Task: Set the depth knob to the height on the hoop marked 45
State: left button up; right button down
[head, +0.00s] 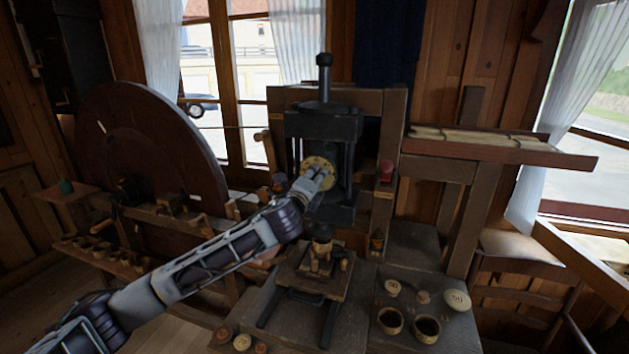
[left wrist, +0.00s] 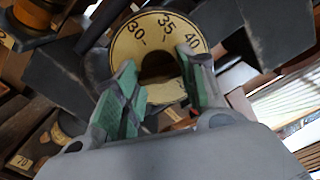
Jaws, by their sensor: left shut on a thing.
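The depth dial is a round cream plate (head: 311,161) on the front of the black press (head: 322,125) in the head view. In the left wrist view the dial (left wrist: 140,42) shows the marks 30, 35 and 40 along its upper rim; its lower part is partly hidden by my fingers. The dark depth knob (left wrist: 157,63) is at its centre. My left gripper (head: 320,178) is shut on the knob, a green-padded finger on each side. I cannot read a 45 on any hoop. My right gripper is out of view.
A large dark wheel (head: 150,140) stands at the left. Round pale pieces, including one disc (head: 457,300), and two cups (head: 427,328) sit on the bench at the right. A small wooden stand (head: 310,270) is below the press. A shelf (head: 490,147) juts out at the right.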

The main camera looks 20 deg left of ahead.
pick_arm(q)
jog(key=m, duration=0.3)
jog(key=shift+f, duration=0.15)
dwell(0.3)
jog(key=o, duration=1)
jog(key=shift+o, duration=0.2)
jog(key=s, duration=1.2)
jog(key=shift+a, duration=0.2)
